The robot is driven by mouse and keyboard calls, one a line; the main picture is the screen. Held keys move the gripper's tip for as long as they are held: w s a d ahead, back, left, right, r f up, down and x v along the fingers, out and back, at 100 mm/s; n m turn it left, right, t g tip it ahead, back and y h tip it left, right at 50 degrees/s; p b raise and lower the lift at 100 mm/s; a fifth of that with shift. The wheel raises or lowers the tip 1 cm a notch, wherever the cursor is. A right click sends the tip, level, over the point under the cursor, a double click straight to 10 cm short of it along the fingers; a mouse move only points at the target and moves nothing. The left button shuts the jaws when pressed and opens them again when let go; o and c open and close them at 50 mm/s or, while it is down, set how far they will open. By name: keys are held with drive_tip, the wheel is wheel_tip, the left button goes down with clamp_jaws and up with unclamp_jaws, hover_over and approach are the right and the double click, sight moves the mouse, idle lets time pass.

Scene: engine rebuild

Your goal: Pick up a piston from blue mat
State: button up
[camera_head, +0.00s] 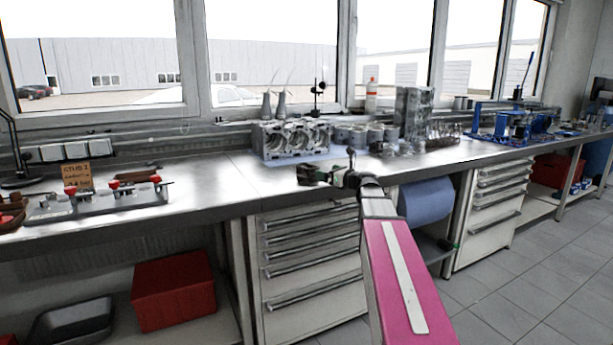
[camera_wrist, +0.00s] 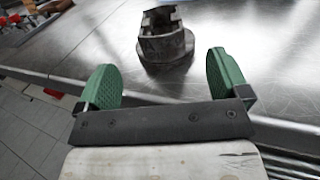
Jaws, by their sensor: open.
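In the wrist view, a dark grey metal part (camera_wrist: 165,46), which looks like a piston, stands on bare steel bench top. It has a round base and a notched upper end. My gripper (camera_wrist: 161,62) has two green pads spread wide, one on each side of the picture, with the part ahead between their lines and nothing held. In the head view, my gripper (camera_head: 327,174) is over the front of the bench. Several grey cylindrical parts, likely pistons (camera_head: 360,134), stand behind it. The blue mat (camera_head: 305,159) shows as a pale bluish strip near the engine block.
The engine block (camera_head: 290,138) stands left of the cylinders, and a tall grey block (camera_head: 412,113) stands to their right. A fixture with red knobs (camera_head: 100,202) is at the left. The steel bench top (camera_head: 215,178) is clear between. Drawers (camera_head: 310,265) are below.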

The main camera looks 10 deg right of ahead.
sight(308, 172)
drive_tip(key=x, duration=0.9)
drive_tip(key=shift+w+a, duration=0.1)
drive_tip(key=shift+w, duration=0.05)
drive_tip(key=c, duration=1.3)
